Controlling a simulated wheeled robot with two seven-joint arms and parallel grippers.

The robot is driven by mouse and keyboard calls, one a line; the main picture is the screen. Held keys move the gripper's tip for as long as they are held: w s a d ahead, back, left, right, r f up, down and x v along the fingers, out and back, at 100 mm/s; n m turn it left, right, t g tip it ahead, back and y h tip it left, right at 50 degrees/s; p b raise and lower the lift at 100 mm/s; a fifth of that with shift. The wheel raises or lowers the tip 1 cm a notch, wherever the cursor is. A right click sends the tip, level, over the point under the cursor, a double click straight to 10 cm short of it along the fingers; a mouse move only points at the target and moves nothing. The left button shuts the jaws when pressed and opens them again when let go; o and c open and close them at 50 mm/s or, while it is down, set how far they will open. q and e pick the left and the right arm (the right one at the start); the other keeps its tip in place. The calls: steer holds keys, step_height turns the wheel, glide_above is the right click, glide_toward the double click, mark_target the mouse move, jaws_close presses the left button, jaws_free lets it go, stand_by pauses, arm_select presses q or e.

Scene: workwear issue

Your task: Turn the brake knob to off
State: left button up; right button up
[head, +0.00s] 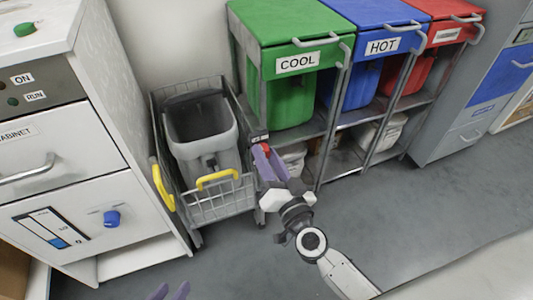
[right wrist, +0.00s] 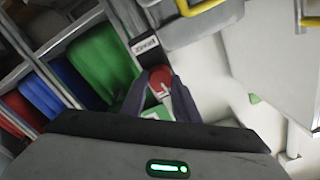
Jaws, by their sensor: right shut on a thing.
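The brake knob is red and sits on the right side of the wire cart (head: 215,208). It shows in the right wrist view (right wrist: 160,78) between my fingers, below a small dark-and-white label (right wrist: 146,45). A white pointer mark shows on the knob, with a green patch beside it. My right gripper (right wrist: 156,92) is shut on the knob. In the head view my right gripper (head: 264,157) reaches the cart's right side and partly hides the knob. Only the fingertips of my left gripper (head: 170,292) show at the bottom edge, apart and empty.
A grey bucket (head: 203,130) stands in the cart, which has yellow handles. Right of it a metal rack holds green COOL (head: 295,62), blue HOT and red bins. A white cabinet (head: 95,220) with a blue knob (head: 112,219) stands left. Grey floor (head: 240,265) is clear in front.

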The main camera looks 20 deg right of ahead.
steer(key=m, duration=0.5)
steer(key=shift+f+m, duration=0.1)
steer(key=shift+m, duration=0.2)
steer(key=shift+d+f+m, duration=0.1)
steer(key=shift+m, duration=2.7)
steer(key=o, duration=1)
steer(key=shift+o, duration=0.2)
